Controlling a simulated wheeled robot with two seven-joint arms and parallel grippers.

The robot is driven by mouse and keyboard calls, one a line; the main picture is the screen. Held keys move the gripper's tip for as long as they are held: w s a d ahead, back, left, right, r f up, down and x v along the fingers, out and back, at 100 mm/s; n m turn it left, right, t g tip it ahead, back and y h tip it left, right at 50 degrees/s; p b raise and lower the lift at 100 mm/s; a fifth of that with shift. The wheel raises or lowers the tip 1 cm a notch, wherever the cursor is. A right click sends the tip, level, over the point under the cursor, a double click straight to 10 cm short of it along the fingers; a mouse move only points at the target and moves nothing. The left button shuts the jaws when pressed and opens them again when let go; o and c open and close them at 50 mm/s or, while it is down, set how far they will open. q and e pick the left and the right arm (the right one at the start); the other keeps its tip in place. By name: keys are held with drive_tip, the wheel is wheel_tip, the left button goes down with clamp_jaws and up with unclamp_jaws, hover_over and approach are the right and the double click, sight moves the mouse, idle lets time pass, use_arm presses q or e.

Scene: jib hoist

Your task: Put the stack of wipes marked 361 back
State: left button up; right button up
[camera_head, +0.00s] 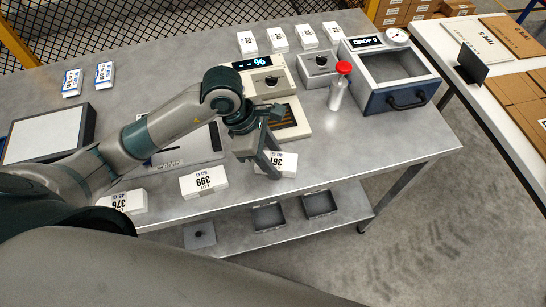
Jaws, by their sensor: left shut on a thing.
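The stack of wipes marked 361 (288,160) is a small white block with black print near the table's front edge, right of the middle of the picture. My left gripper (268,166) reaches over it from the left and is shut on it; the fingers hide its left part. I cannot tell whether the stack rests on the table or is slightly raised. Similar white stacks marked 399 (203,182) and 376 (125,202) sit to its left along the front edge. My right gripper is not in view.
Behind the gripper stand a beige instrument with a lit display (262,75) and a red-capped bottle (338,88). A blue-grey box with a gauge (385,88) is at right. Several white packs (278,40) line the back. A lower shelf (240,232) holds small trays.

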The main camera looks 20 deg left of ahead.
use_arm(q)
drive_tip(key=shift+f, duration=0.2)
drive_tip(key=o, duration=1.2)
drive_tip(key=shift+r, duration=0.1)
drive_tip(key=shift+r, duration=0.15)
drive_tip(key=shift+a+r, duration=0.1)
drive_tip(key=shift+r, duration=0.05)
drive_tip(key=shift+b+v, duration=1.65)
drive_tip(key=shift+v, duration=4.1)
